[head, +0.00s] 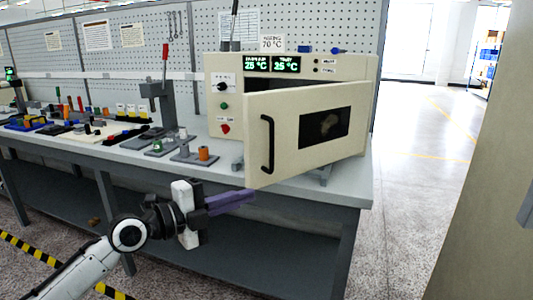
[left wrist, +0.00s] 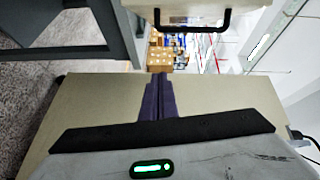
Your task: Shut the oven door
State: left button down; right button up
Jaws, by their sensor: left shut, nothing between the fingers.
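The cream oven (head: 225,62) stands at the right end of the workbench. Its door (head: 290,115) is open, hinged on the right, with its free left edge swung out toward me. The door has a black vertical handle (head: 267,145) and a dark window. The handle (left wrist: 195,28) and the door's cream face (left wrist: 190,10) also show at the top of the left wrist view. My left gripper (head: 252,195) has purple fingers, closed together and empty, just below the door's lower free corner. The fingers also show in the left wrist view (left wrist: 158,80). My right gripper is out of view.
The workbench (head: 345,185) carries a lever press (head: 158,98), a small stand with an orange spool (head: 203,153) and several tools. A beige panel (head: 475,190) fills the right side. Open floor (head: 420,160) lies beyond the bench end.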

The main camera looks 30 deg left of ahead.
pick_arm(q)
notch_tip(320, 180, up, 6)
jog(key=a+m, duration=0.1)
jog(key=w+p, duration=0.4)
jog(key=w, duration=0.8)
jog(key=shift+a+f+m+t+p, duration=0.15)
jog(key=shift+m+t+p, duration=0.15)
jog(key=shift+p, duration=0.1)
